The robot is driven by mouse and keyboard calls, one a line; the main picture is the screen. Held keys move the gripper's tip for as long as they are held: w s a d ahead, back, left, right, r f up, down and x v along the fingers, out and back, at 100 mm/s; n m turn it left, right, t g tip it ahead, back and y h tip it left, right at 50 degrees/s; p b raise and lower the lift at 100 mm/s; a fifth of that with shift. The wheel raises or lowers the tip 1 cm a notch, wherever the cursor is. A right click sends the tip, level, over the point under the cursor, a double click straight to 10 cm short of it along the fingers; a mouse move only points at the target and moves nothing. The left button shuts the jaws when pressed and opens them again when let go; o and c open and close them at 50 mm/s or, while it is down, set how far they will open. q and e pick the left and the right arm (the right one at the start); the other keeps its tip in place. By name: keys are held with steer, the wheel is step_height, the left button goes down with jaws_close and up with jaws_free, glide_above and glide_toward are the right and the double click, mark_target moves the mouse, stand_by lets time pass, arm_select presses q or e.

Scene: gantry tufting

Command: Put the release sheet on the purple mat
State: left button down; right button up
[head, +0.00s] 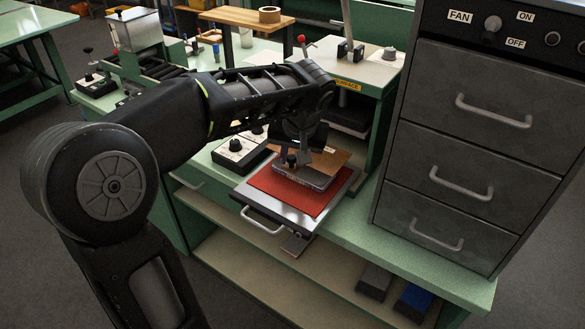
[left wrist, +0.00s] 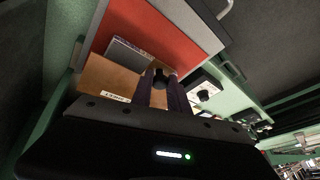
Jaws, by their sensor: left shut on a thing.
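The brown release sheet (head: 330,159) is above the far part of the red pad in the head view, close over a grey slab (head: 302,178). In the left wrist view the sheet (left wrist: 107,77) carries a white label. The slab (left wrist: 127,54) shows a thin purplish edge there, probably the purple mat; its top is mostly hidden. My left gripper (head: 294,158) reaches down over the sheet. Its fingers (left wrist: 161,88) are shut on a black knob (left wrist: 160,76) that seems to belong to the sheet. I cannot tell whether the sheet touches the slab. My right gripper is out of view.
The red pad (head: 278,190) lies on a pulled-out metal drawer (head: 257,208) with a front handle. A black control box (head: 238,153) stands left of it. A grey drawer cabinet (head: 455,140) stands close on the right. The pad's near part is clear.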

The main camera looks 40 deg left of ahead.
mark_target(292, 169)
arm_select(q)
steer(key=shift+f, duration=1.85)
steer(key=shift+f, duration=0.1)
steer(key=shift+f+b, duration=0.1)
steer(key=shift+b, duration=0.2)
steer(key=c, duration=1.3)
jaws_free()
steer(key=shift+r+p, duration=0.3)
steer(key=shift+r, duration=0.3)
steer(key=v, duration=1.1)
steer(key=shift+s+d, duration=0.2)
